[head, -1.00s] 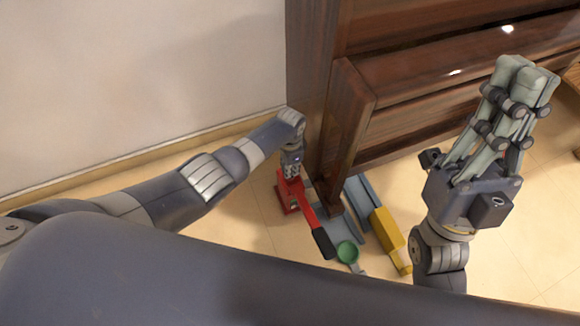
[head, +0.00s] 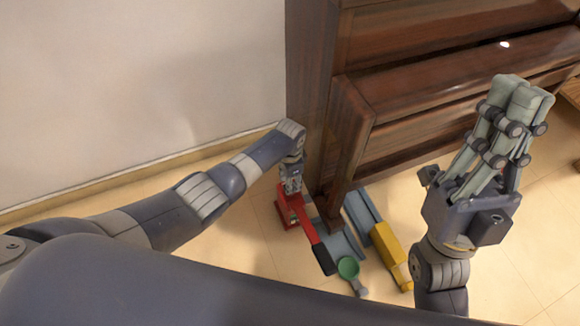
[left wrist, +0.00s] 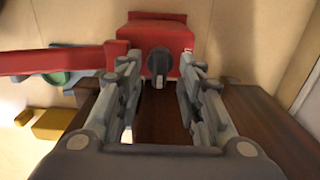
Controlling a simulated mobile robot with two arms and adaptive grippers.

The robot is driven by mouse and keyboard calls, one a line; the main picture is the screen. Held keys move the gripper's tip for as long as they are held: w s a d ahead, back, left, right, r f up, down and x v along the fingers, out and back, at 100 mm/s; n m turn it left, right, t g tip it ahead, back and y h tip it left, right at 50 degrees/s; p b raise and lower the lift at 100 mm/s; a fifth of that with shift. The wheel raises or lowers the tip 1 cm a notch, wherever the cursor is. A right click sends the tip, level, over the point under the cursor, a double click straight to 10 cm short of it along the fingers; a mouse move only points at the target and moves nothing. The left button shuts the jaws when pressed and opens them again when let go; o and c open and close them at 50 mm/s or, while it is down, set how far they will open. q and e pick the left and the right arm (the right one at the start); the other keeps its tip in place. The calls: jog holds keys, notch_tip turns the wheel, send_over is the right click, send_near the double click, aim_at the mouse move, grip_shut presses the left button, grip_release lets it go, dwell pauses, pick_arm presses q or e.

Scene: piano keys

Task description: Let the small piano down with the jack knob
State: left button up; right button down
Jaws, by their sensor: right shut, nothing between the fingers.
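The small piano (head: 440,75) is dark brown wood and stands against the wall. A red jack (head: 289,211) with a red lever ending in a black grip is on the floor at its near left corner. In the left wrist view, the jack (left wrist: 179,37) carries a dark round knob (left wrist: 160,62). My left gripper (left wrist: 160,64) is open, its fingertips on either side of the knob with gaps visible. In the head view my left gripper (head: 291,184) is just above the jack, its fingers hard to see. My right gripper (head: 522,86) is shut and empty, raised before the piano.
A yellow block (head: 388,246), a green round piece with a handle (head: 348,268) and blue-grey pieces (head: 361,208) lie on the floor beside the jack. The wall is close at the left. The tiled floor at the lower right is mostly clear.

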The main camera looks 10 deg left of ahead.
pick_arm(q)
notch_tip(320, 180, up, 10)
jog(key=shift+r, duration=0.25)
dwell(0.3)
jog(key=shift+s, duration=0.1)
dwell(0.3)
